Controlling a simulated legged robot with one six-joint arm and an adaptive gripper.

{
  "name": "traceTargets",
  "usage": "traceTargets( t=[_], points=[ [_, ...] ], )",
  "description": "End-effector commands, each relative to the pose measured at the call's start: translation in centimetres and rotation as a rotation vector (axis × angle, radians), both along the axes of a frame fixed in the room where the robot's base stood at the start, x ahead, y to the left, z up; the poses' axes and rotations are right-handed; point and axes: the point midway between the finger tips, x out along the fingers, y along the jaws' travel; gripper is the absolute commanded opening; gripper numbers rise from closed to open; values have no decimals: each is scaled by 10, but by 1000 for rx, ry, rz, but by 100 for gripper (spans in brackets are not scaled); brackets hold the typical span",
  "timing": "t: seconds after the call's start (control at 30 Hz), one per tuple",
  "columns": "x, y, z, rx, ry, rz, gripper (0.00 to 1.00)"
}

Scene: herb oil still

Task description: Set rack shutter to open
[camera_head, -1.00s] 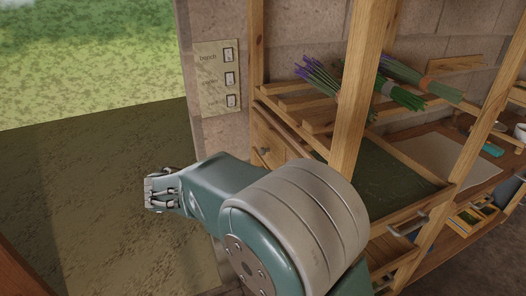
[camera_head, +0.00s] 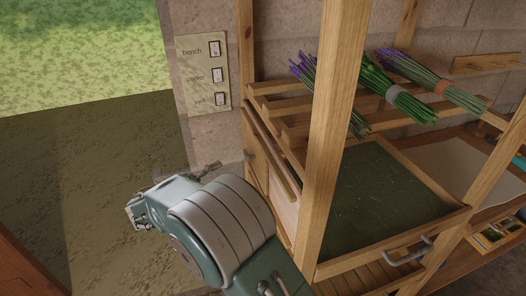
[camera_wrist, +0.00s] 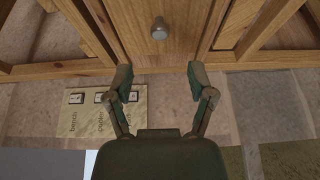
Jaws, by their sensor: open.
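The wooden rack (camera_head: 326,150) stands right of centre in the head view. A pale wooden panel (camera_head: 284,204), which looks like the rack shutter, fills its left side under a slanted rail. In the wrist view a wooden panel (camera_wrist: 187,30) with a round grey knob (camera_wrist: 159,29) lies straight ahead. My gripper (camera_wrist: 159,80) is open and empty there, its two fingers apart and below the knob in the picture, not touching it. How far the shutter stands open I cannot tell.
A switch plate (camera_head: 203,75) with three switches is on the stone wall left of the rack. Lavender bundles (camera_head: 394,94) lie on the upper slats. A dark green tray (camera_head: 385,195) with a handle sits below. Grass and open ground (camera_head: 80,150) lie at the left.

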Motion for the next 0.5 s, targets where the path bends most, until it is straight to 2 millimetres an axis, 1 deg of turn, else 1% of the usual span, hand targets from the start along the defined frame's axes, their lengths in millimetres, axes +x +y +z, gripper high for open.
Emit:
traceTargets(
  t=[0.07,0.17,0.27,0.5],
  points=[
    [0,3,-1,-4,-3,3,71],
    [5,0,-2,-7,-3,2,71],
    [14,-13,-1,-7,-3,-1,71],
    [42,-58,0,1,-2,-3,71]
  ],
)
